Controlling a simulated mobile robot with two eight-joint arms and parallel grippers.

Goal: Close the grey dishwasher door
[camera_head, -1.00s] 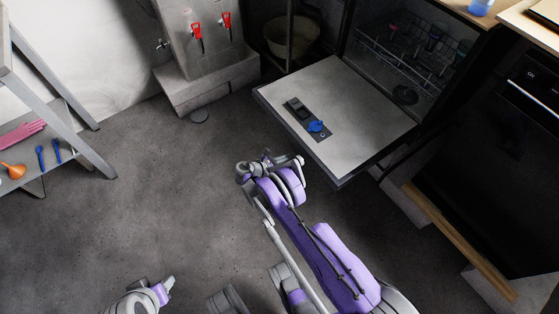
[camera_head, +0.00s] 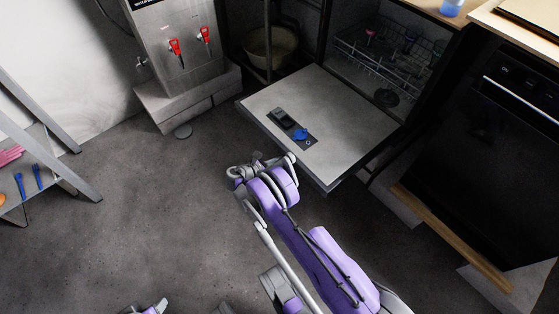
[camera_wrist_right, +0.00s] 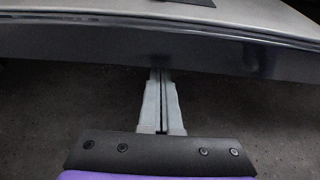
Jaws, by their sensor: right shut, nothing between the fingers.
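The grey dishwasher door (camera_head: 350,120) hangs open, lying about flat in front of the dishwasher. A dark detergent panel with a blue cap (camera_head: 301,134) is on its inner face. My right arm reaches up from the bottom to near the door's front edge in the head view. In the right wrist view my right gripper (camera_wrist_right: 160,76) is shut and empty. Its fingertips overlap the lower part of the door's dark edge (camera_wrist_right: 220,55); I cannot tell whether they touch. The right fingertips are not clear in the head view.
The dishwasher's rack (camera_head: 385,60) holds several items. A dark oven (camera_head: 475,165) stands to the right, and a steel dispenser with red taps (camera_head: 180,50) stands at the back left. A metal shelf (camera_head: 50,155) is at the left. The floor (camera_head: 150,220) left of the door is clear.

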